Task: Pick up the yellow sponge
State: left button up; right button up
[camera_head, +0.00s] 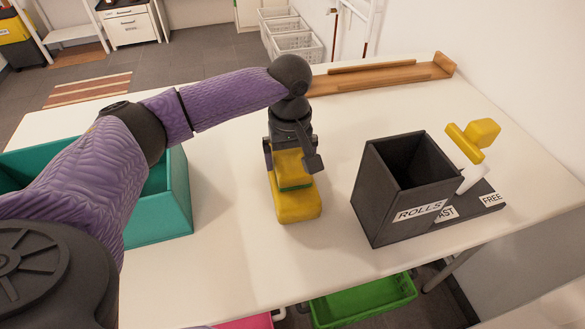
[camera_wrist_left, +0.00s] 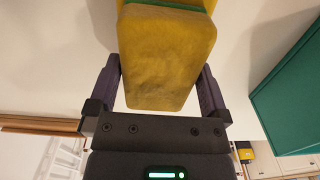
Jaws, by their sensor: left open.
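The yellow sponge (camera_head: 287,162) stands upright below my left gripper, with a green layer (camera_head: 294,184) along its lower front. A wider yellow block (camera_head: 298,207) shows beneath and in front of it; I cannot tell if this is a separate piece. My left gripper (camera_head: 290,163) points down, its open fingers on either side of the upper yellow part. In the left wrist view, a yellow face (camera_wrist_left: 165,62) lies between the fingers, with narrow gaps near its end. Whether the fingers touch it is unclear. My right gripper is out of view.
A teal bin (camera_head: 160,228) stands left on the white table (camera_head: 240,280). A black box (camera_head: 385,200) labelled ROLLS stands right, beside a yellow-and-white object (camera_head: 475,140) on a dark labelled base. A wooden tray (camera_head: 385,78) lies at the back.

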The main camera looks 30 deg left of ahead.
pick_arm(q)
jog(key=shift+r, duration=0.15)
jog(key=shift+c, duration=0.3)
jog(key=c, duration=0.9)
